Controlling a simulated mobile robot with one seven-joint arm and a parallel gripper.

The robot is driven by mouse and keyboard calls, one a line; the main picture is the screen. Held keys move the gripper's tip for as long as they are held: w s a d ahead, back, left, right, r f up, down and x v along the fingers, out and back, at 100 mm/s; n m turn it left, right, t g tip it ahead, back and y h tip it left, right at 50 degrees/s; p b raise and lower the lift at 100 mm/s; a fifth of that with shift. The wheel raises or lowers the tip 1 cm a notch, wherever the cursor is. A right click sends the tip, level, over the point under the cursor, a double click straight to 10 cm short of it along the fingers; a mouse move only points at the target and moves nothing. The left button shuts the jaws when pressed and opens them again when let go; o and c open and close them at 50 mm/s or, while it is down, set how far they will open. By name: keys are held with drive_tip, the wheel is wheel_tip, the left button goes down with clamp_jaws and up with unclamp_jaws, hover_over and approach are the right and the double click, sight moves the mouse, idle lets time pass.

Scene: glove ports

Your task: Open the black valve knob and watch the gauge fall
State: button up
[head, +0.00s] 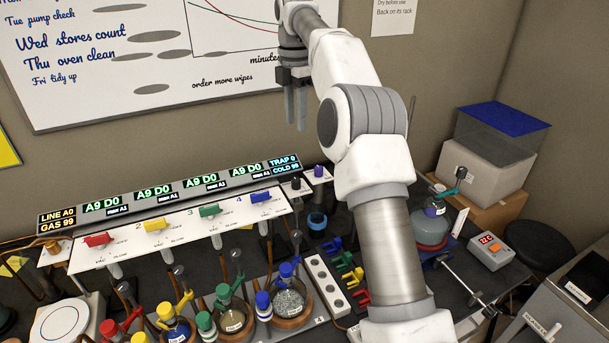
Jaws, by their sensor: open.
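A lit display strip (165,197) runs behind the panel. It reads LINE A0 and GAS 99 at the left, A9 D0 in several places, and TRAP 0 and COLD 99 at the right. I cannot tell which readout is the gauge.
Red, yellow, green and blue valve handles (210,211) line the panel. Several flasks with coloured stoppers (290,300) stand below it. Coloured clips (345,265) lie to the right. A heated flask (432,230) and boxes (486,170) stand right of my arm, which hides some bench.

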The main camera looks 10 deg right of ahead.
sight(296, 179)
wheel_tip(296, 179, down, 17)
drive_tip(key=b, duration=0.3)
idle(0.3)
clamp_jaws()
